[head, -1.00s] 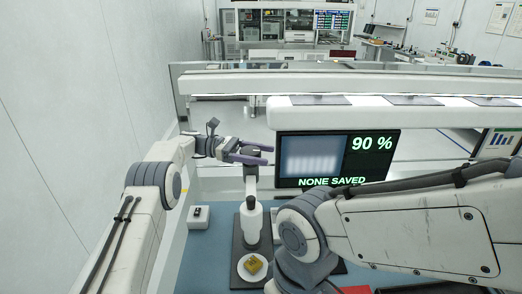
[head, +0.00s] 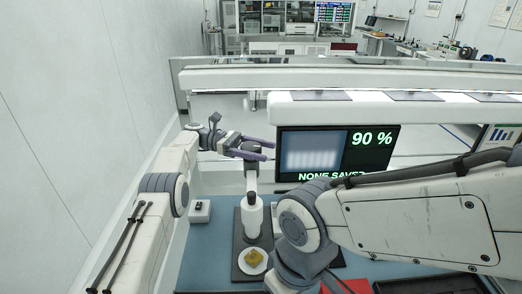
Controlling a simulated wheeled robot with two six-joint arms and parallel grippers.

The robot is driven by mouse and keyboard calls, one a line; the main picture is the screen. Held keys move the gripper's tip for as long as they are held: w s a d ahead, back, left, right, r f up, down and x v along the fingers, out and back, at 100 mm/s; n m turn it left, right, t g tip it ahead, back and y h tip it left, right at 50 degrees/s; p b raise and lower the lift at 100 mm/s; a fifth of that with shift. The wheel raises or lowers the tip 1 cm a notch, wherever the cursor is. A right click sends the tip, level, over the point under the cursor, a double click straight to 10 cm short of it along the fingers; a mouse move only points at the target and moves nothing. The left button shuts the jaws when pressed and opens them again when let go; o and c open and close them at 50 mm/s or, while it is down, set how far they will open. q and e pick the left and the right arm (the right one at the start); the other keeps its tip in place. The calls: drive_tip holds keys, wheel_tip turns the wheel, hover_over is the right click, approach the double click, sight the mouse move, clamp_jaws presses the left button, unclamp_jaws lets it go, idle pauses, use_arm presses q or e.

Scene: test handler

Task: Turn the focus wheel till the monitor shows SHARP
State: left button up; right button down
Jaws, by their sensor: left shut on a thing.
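The monitor (head: 312,153) stands at the middle right. It shows a blurred pale picture, "90 %" in green and "NONE SAVED" below, its lower edge partly covered by my right arm. A white microscope-like stand (head: 252,220) stands upright on a dark base left of the monitor. My left gripper (head: 262,149), with purple fingers, is at the top of this stand and shut on the focus wheel, which the fingers largely hide. My right arm crosses the front right; its gripper is out of view.
A white dish (head: 252,262) with a yellowish piece sits on the dark base. A small white box with a dark top (head: 200,211) is on the blue bench to the left. A red tray (head: 350,286) shows at the bottom. A white rail (head: 340,78) runs behind.

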use_arm(q)
drive_tip(key=o, duration=1.3)
drive_tip(key=shift+r, duration=0.1)
drive_tip(key=s+d+r+b, duration=0.2)
drive_tip(key=d+r+b, duration=0.1)
drive_tip(key=s+d+r+b, duration=0.2)
drive_tip(key=d+r+b, duration=0.1)
drive_tip(key=r, duration=0.1)
drive_tip(key=s+d+r+b, duration=0.2)
drive_tip(key=d+r+b, duration=0.1)
drive_tip(key=r, duration=0.1)
drive_tip(key=shift+s+d, duration=0.15)
drive_tip(key=shift+d, duration=0.25)
